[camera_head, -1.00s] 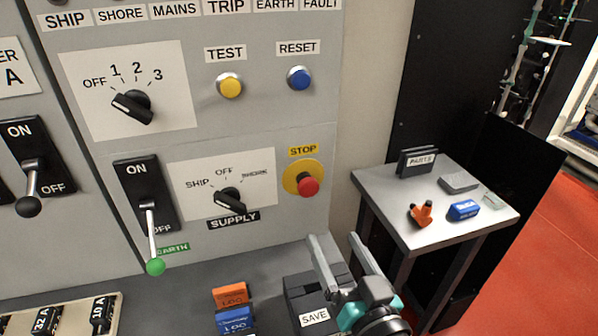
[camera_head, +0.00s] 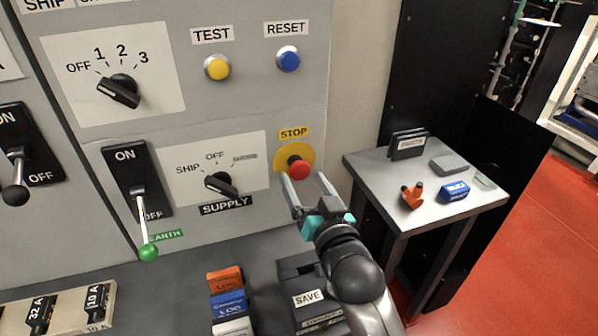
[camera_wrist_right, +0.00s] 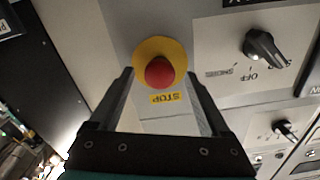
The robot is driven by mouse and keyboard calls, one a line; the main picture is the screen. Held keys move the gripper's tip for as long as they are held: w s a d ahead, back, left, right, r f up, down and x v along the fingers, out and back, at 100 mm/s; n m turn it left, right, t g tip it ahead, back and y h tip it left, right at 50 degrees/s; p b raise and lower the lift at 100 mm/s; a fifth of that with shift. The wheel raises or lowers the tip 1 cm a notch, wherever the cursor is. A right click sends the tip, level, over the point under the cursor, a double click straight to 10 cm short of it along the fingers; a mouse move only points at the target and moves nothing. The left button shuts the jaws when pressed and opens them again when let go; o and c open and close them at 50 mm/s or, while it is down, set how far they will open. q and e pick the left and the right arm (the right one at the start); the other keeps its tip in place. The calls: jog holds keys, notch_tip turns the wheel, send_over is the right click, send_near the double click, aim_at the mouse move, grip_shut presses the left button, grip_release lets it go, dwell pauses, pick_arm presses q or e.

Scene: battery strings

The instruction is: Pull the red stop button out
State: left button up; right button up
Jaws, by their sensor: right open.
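The red stop button (camera_head: 299,168) sits on a round yellow plate (camera_head: 282,152) on the grey panel, below the yellow STOP label (camera_head: 294,133). My right gripper (camera_head: 304,184) is open just in front of and slightly below the button. In the right wrist view the button (camera_wrist_right: 159,72) shows ahead, centred between the two open fingers (camera_wrist_right: 160,88). The fingers look apart from it, with nothing held; the exact gap in depth cannot be told. My left gripper is not in view.
A supply selector (camera_head: 221,184) and a green-tipped earth lever (camera_head: 148,252) are left of the button. Below are a SAVE box (camera_head: 290,270) and several logbooks (camera_head: 228,305). A small table (camera_head: 375,170) with parts stands right of the panel.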

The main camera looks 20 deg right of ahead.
aim_at(301, 176)
jog(key=shift+w, duration=1.85)
grip_shut()
